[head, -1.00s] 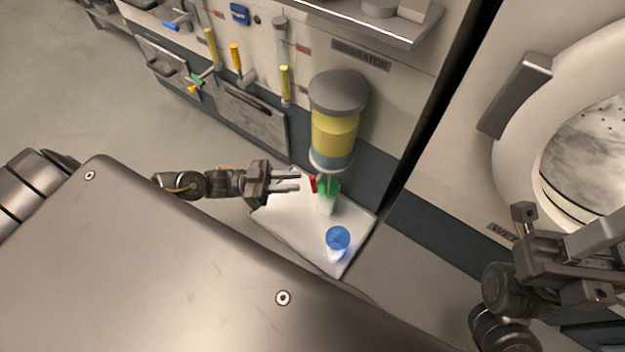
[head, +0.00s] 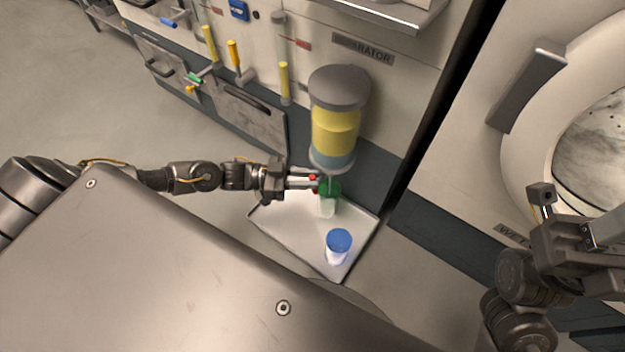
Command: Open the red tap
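The red tap (head: 313,177) sits low on the separator, a clear cylinder (head: 335,130) with yellow liquid above a bluish layer and a grey lid. My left gripper (head: 313,182) reaches in from the left with its fingers at the tap, a gap still showing between them. The fingers partly hide the tap, and I cannot tell whether they touch it. A container with a green top (head: 327,204) stands just under the outlet. My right gripper (head: 556,225) is at the right edge, partly cut off, away from the tap; its finger opening is unclear.
A white tray (head: 285,235) lies below the separator and bears a blue-topped container (head: 338,246) near its front corner. A round-doored machine (head: 520,150) stands at the right. Coloured valves (head: 234,55) line the wall panel at the back left.

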